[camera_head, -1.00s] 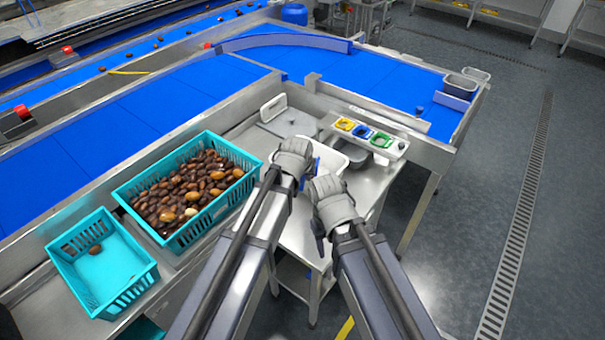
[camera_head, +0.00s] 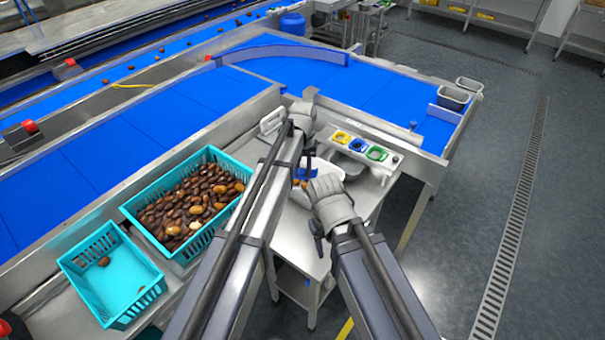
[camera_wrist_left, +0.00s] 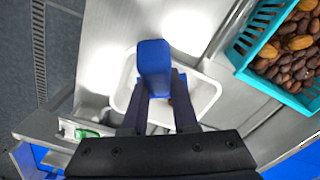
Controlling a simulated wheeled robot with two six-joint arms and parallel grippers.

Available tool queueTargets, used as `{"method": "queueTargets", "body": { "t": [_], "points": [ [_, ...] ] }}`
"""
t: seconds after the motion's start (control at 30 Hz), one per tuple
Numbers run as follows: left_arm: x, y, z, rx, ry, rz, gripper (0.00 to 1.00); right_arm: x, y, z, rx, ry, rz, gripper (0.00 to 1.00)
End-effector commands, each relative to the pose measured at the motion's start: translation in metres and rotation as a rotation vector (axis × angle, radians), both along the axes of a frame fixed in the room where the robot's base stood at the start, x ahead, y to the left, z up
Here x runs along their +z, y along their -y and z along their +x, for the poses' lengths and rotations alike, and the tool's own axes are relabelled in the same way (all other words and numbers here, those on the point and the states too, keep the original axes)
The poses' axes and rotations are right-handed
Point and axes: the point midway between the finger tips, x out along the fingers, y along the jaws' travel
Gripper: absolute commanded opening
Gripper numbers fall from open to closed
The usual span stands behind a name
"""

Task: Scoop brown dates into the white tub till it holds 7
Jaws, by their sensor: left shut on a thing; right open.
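My left gripper (camera_wrist_left: 158,105) is shut on a blue scoop (camera_wrist_left: 154,68), which also shows in the head view (camera_head: 301,172). In the left wrist view the scoop is over or in front of the white tub (camera_wrist_left: 206,96); the height between them is unclear. A small brown spot shows beside the left fingers within the tub's outline. In the head view the arms hide much of the tub (camera_head: 327,166). Brown dates (camera_head: 185,205) fill a teal crate (camera_head: 131,212) at the left. My right gripper (camera_head: 318,232) is open at the steel table's front side.
A panel with yellow, blue and green rings (camera_head: 358,146) stands behind the tub. A blue conveyor (camera_head: 120,125) runs behind the bench. The floor at the right is clear.

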Motion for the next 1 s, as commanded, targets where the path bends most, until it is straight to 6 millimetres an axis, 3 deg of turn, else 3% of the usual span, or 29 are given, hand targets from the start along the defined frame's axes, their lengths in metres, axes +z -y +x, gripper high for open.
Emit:
{"method": "queueTargets", "body": {
  "t": [0.03, 0.4, 1.0],
  "points": [
    [0.005, 0.001, 0.008, 0.000, -0.025, 0.003, 0.00, 0.005, 0.000, 0.000, 0.000, 0.000, 0.000, 0.50],
    [0.020, 0.003, 0.026, -0.001, -0.199, 0.021, 0.00, 0.016, 0.000, 0.000, 0.001, 0.000, 0.000, 0.50],
    [0.026, 0.003, 0.031, -0.001, -0.273, 0.028, 0.00, 0.018, 0.000, 0.000, 0.001, 0.000, 0.000, 0.50]
  ]
}}
